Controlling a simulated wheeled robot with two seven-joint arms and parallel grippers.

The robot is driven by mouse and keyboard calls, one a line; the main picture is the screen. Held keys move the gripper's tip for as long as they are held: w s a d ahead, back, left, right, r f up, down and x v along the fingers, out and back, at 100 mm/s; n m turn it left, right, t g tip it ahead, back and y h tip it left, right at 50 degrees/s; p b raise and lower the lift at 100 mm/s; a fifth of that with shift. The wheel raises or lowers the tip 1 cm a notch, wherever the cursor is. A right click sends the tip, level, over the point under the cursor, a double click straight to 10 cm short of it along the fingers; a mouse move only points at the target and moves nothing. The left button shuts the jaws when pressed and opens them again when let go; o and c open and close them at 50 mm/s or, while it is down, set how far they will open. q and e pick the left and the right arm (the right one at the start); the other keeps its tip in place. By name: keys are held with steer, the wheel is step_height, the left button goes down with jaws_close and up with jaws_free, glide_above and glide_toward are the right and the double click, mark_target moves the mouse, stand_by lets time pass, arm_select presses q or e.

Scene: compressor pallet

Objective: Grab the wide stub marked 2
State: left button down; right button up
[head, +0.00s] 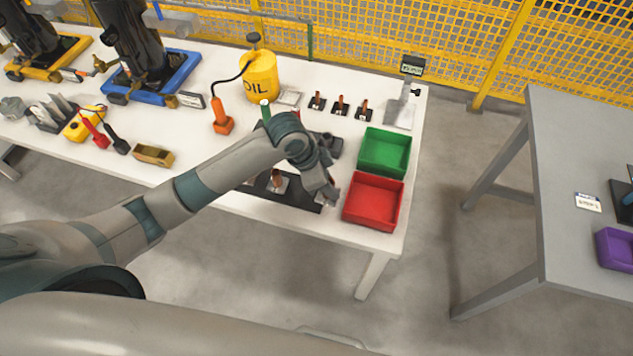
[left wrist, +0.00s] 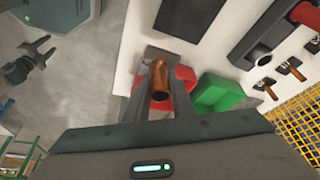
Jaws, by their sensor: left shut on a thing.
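My left gripper (head: 329,196) is over the front edge of the white table, beside the red bin. In the left wrist view its two fingers (left wrist: 158,88) are shut on a bent copper stub (left wrist: 158,75), held with the red bin behind it. I cannot read a mark on it. Another copper piece (head: 278,182) sits on the dark plate at the table's front. Several small copper stubs on black bases (head: 340,106) stand farther back; their marks are too small to read. What looks like my right gripper (left wrist: 44,47) shows in the left wrist view, fingers apart and empty.
The red bin (head: 373,222) and green bin (head: 407,152) stand at the table's right end. A yellow oil can (head: 260,76) and an orange tool (head: 221,118) are behind my arm. A grey table (head: 580,135) with a purple bin (head: 615,262) stands right, across a floor gap.

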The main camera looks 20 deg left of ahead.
arm_select(q)
steer(key=shift+s+d+r+b, duration=0.2)
steer(key=shift+s+d+r, duration=0.4)
steer(key=shift+d, duration=0.25)
steer(key=shift+s+d+r+b, duration=0.15)
steer(key=shift+s+d+r, duration=0.35)
steer(key=shift+d, duration=0.3)
steer(key=shift+w, duration=0.1)
